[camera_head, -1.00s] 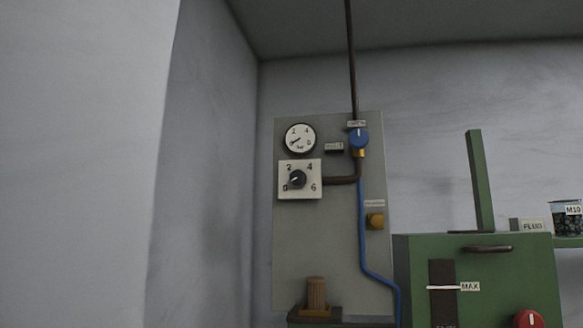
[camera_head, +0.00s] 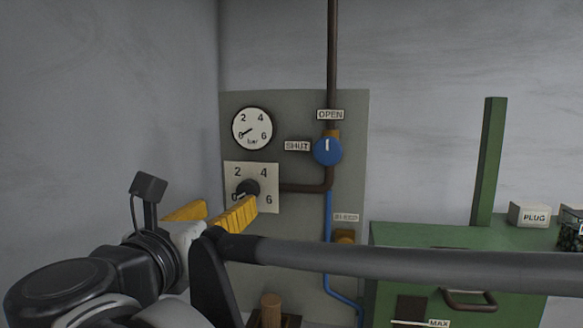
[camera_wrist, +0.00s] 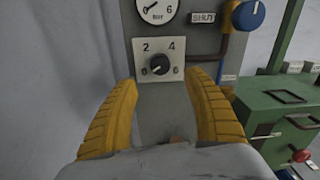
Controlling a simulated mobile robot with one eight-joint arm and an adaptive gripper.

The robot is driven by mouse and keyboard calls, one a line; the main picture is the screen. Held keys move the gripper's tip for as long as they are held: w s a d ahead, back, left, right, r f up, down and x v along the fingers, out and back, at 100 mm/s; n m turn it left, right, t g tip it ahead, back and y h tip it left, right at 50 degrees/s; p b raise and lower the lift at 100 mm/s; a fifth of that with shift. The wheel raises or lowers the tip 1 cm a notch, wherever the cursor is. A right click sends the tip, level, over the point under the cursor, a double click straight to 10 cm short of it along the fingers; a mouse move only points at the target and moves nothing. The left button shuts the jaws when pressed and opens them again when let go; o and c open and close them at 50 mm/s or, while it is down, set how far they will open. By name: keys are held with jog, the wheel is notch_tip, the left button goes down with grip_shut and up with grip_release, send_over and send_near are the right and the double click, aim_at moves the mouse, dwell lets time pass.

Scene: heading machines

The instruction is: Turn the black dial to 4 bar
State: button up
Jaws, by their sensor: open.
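The black dial (camera_head: 247,187) sits on a white square plate (camera_head: 267,171) marked 0, 2, 4 and 6. Its white pointer line aims at the lower left, near 0. The dial also shows in the wrist view (camera_wrist: 159,67). A round gauge (camera_head: 252,129) above it, marked in bar, has its needle near 0. My gripper (camera_head: 230,206) has yellow ribbed fingers, open and empty, in front of and below the dial. In the wrist view the fingers (camera_wrist: 162,84) stand apart either side of the dial's line, short of it. In the head view a finger hides the plate's lower edge.
A blue valve knob (camera_head: 328,151) with its mark upright toward the OPEN label is right of the gauge, on a brown pipe (camera_head: 331,60). A BLEED fitting (camera_head: 345,237) is below it. A green machine (camera_head: 430,245) stands at right. A wooden peg (camera_head: 271,309) is below the panel.

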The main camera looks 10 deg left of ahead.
aim_at(245, 192)
jog(key=w, duration=0.3)
jog(key=w+p, duration=0.1)
jog(key=w, duration=0.3)
jog(key=w+d, duration=0.1)
jog(key=w, duration=0.2)
jog(key=shift+w+p, duration=0.2)
jog(key=shift+p, duration=0.2)
jog(key=c, duration=1.2)
